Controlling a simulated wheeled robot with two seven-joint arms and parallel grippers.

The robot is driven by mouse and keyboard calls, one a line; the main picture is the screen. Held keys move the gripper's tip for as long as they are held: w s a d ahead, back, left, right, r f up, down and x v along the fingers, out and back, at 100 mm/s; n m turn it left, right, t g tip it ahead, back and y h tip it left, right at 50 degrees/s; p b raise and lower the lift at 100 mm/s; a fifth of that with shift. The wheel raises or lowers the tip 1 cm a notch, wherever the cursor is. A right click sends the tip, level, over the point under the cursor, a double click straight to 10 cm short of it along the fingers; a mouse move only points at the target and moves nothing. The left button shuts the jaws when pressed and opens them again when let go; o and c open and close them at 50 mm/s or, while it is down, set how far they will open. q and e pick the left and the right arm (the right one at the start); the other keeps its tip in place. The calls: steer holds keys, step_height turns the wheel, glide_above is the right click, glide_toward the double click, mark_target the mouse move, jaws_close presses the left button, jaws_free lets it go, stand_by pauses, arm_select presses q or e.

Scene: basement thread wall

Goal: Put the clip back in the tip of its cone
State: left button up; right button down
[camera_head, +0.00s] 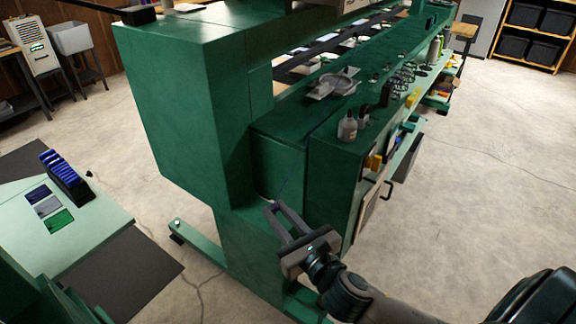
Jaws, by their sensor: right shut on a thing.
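My right gripper (270,208) reaches in from the lower right, at the end face of the long green machine (180,110). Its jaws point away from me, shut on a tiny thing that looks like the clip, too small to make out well. A faint purplish streak and a pale speck show near the fingertips. I cannot tell whether the fingertips touch the green panel behind them. I cannot make out the clip's cone or its tip. My left gripper is not in view.
A pale green table (90,255) at the left bears a dark blue rack (66,178) and several coloured cards. A bottle (347,127) and small tools line the machine's ledge. The floor at the right is open.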

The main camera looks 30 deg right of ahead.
steer(key=s+a+m+h, duration=0.1)
steer(key=s+a, duration=0.1)
steer(key=s, duration=0.5)
steer(key=shift+r, duration=0.25)
steer(key=shift+w, duration=0.1)
